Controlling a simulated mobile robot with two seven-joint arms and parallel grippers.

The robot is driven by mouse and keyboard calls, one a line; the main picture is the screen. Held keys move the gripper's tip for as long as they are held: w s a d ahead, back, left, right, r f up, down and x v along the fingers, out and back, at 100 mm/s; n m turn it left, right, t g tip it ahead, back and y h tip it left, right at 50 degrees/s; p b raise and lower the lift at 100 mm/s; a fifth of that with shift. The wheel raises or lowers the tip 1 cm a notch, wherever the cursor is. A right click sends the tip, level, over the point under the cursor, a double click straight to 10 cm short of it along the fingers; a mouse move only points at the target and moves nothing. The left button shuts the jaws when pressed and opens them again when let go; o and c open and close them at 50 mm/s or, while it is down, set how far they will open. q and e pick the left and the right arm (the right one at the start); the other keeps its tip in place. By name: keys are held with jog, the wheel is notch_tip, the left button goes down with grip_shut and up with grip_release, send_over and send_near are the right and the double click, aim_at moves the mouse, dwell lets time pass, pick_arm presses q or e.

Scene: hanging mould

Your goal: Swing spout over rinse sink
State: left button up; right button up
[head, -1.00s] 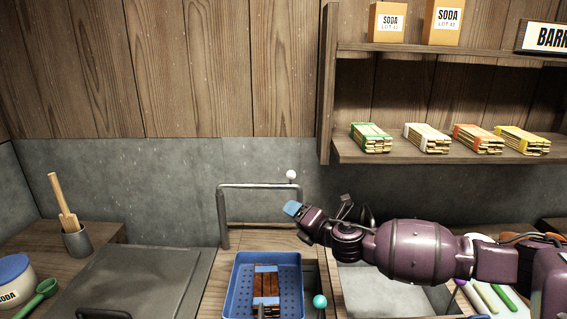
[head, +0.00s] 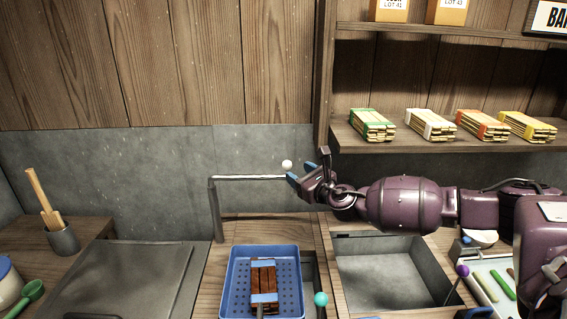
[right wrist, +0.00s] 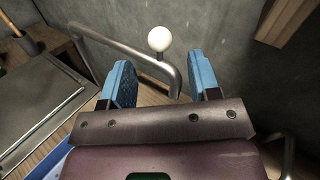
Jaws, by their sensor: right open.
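The spout (head: 250,178) is a grey metal pipe that rises from the counter and runs level to the right. A white ball knob (head: 287,164) stands on top near its free end. My right gripper (head: 298,180) is at that free end, with blue fingers apart. In the right wrist view, the downturned spout end (right wrist: 174,82) shows between the two open fingers (right wrist: 164,80), with the ball just beyond; I cannot tell whether they touch. The rinse sink (head: 390,243), a grey square basin, lies open to the right of the spout, below my right arm. My left gripper is not in view.
A blue perforated tray (head: 236,285) holding brown bars stands in front of the spout. A teal ball knob (head: 320,299) is beside it. A wooden shelf (head: 440,140) with bundled sticks hangs above my right arm. A grey lid (head: 140,275) lies at left.

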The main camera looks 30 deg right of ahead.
jog(key=w, duration=0.8)
jog(key=shift+w+a, duration=0.15)
jog(key=shift+w, duration=0.05)
jog(key=shift+c, duration=0.4)
grip_shut()
